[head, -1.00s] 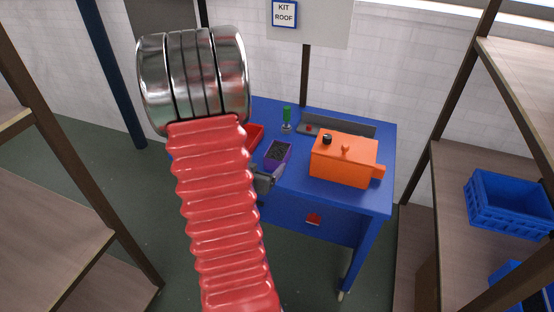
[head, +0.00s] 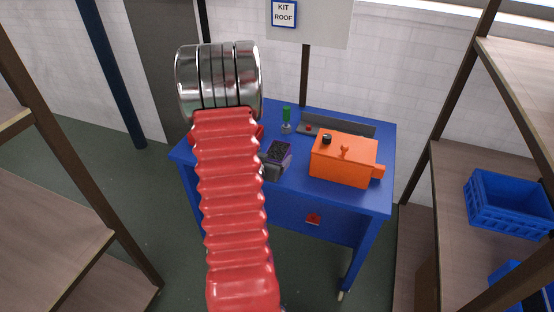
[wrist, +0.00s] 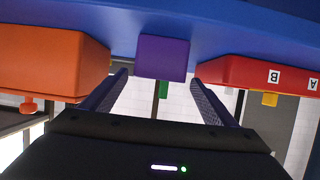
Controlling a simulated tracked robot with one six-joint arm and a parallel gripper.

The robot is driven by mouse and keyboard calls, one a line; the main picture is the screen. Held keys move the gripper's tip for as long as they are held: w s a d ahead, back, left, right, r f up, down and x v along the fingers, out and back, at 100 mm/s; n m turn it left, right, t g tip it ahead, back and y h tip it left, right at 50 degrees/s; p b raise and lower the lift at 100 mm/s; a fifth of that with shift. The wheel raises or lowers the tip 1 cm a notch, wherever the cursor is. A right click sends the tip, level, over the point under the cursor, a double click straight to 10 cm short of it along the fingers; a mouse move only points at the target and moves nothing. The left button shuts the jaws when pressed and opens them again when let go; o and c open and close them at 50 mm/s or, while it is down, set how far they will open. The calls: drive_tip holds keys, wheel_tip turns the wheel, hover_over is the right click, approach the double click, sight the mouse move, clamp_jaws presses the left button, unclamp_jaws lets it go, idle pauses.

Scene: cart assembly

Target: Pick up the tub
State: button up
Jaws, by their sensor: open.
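The tub (head: 288,160) is a small purple box with dark contents, standing on the blue cart top. In the wrist view, which is upside down, the tub (wrist: 162,57) lies straight ahead, centred between my two fingers. My gripper (wrist: 161,80) is open, with its fingers spread wider than the tub, and nothing is held. In the head view my gripper (head: 272,172) is at the tub's near side and partly hidden by my arm. Whether the fingertips reach alongside the tub is not clear.
An orange box (head: 343,160) stands right of the tub on the blue cart (head: 320,201). A red bin (wrist: 255,76) marked A and B is on the other side, mostly behind my arm in the head view. A green-handled tool (head: 286,115) stands behind.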

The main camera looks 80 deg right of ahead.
sight(282, 147)
drive_tip(key=shift+x, duration=2.6)
drive_tip(key=shift+s+r, duration=0.1)
drive_tip(key=shift+s, duration=0.05)
drive_tip(key=c, duration=1.1)
drive_tip(key=shift+r, duration=5)
